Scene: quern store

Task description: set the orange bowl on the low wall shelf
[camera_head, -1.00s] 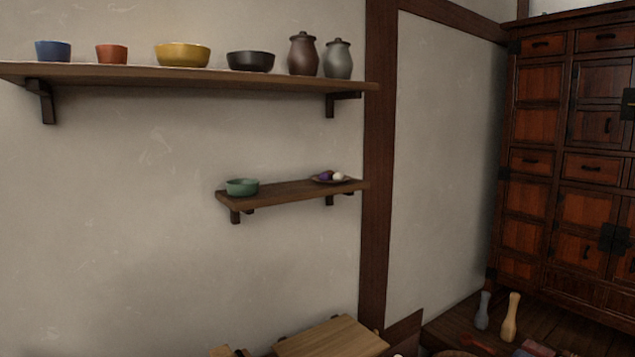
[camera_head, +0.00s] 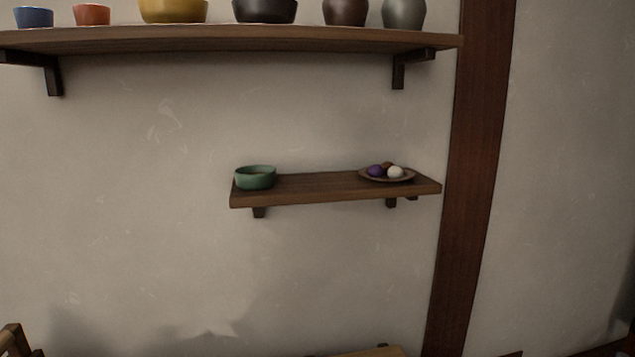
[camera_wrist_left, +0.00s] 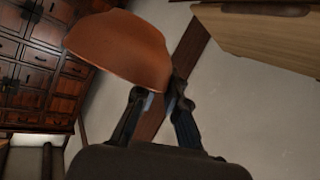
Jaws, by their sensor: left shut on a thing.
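The orange bowl (camera_wrist_left: 118,46) shows in the left wrist view, tilted in the picture. My left gripper (camera_wrist_left: 158,98) is shut on its edge. Neither the bowl nor my grippers show in the head view. The low wall shelf (camera_head: 320,187) is a short brown board in the middle of the head view. A green bowl (camera_head: 256,178) stands at its left end. A small plate (camera_head: 365,179) with purple, white and dark red round things sits at its right end. The board between them is bare.
A long upper shelf (camera_head: 220,41) runs above, holding a blue cup (camera_head: 34,17), a small orange-red cup (camera_head: 91,15), a yellow bowl (camera_head: 173,10), a black bowl (camera_head: 265,10) and two jars. A dark post (camera_head: 475,180) stands right of the low shelf.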

